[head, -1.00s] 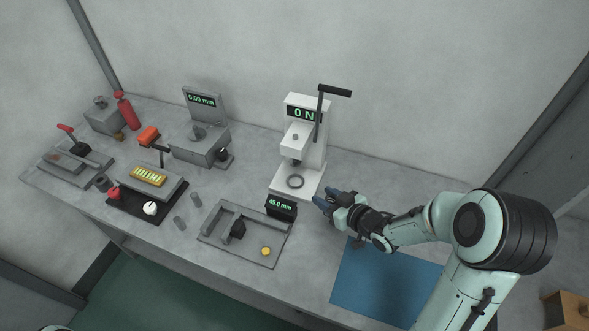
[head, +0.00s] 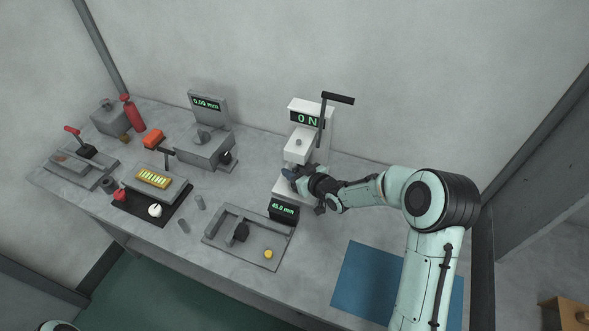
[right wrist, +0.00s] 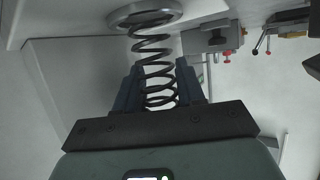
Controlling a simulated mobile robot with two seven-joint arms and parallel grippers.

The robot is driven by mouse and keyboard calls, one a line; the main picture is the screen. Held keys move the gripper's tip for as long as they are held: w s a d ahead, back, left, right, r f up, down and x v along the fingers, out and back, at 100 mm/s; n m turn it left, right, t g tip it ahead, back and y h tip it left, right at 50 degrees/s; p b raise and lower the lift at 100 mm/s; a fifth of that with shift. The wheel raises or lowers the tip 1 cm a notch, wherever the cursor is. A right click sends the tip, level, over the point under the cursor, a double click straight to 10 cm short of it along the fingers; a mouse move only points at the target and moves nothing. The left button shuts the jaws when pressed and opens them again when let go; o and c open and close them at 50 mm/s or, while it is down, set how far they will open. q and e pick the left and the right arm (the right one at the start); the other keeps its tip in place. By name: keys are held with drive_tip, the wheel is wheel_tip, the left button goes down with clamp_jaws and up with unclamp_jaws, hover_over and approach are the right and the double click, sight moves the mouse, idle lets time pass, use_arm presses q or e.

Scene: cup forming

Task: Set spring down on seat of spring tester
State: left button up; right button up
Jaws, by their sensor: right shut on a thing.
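My right gripper (head: 290,173) is at the white spring tester (head: 318,128), in front of its column and over its base. It is shut on a dark coil spring (right wrist: 152,47), which shows between the two fingers in the right wrist view. The far end of the spring lines up with the round metal seat (right wrist: 118,15). I cannot tell whether they touch. In the head view the gripper hides the spring and the seat. The tester's display reads 0 N, and its black lever (head: 338,98) sticks out to the right. My left gripper is not in view.
A small display block (head: 284,210) reading 45.0 mm stands close below the right gripper, behind a grey tray (head: 222,250). A blue mat (head: 372,283) lies at the front right. A grey gauge (head: 207,140) stands left of the tester. The bench right of the tester is clear.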

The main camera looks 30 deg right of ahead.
drive_tip(key=shift+f, duration=0.25)
drive_tip(key=o, duration=1.1)
drive_tip(key=shift+r, duration=0.1)
drive_tip(key=shift+s+r, duration=0.1)
drive_tip(key=shift+r, duration=0.2)
drive_tip(key=v, duration=1.2)
drive_tip(key=shift+f, duration=0.15)
